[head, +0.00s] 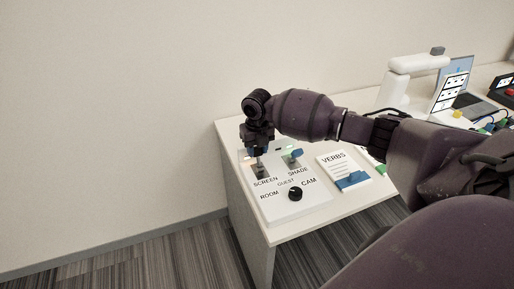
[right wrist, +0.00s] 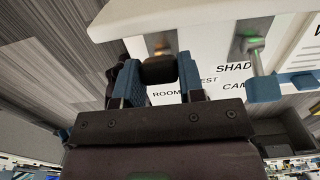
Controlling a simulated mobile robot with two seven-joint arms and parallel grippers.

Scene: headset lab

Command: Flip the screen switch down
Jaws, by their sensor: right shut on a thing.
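The white control panel (head: 312,196) lies on the near end of the white table, with labels SCREEN, SHADE, ROOM, GUEST and CAM. The screen switch (head: 261,170) is at its left, above the SCREEN label. My right gripper (head: 258,150) reaches down over it and hides most of its lever. In the right wrist view, the blue fingers of my right gripper (right wrist: 161,84) are shut on the dark handle of the screen switch (right wrist: 158,70), with an orange glow behind it. Whether the lever is up or down is hard to tell. My left gripper is not in view.
The shade switch (head: 292,155), with a blue handle and green light, stands close right of the screen switch. A black knob (head: 295,194) is on the panel's lower part. A VERBS card (head: 343,168) lies to the right; a laptop (head: 462,95) stands farther back.

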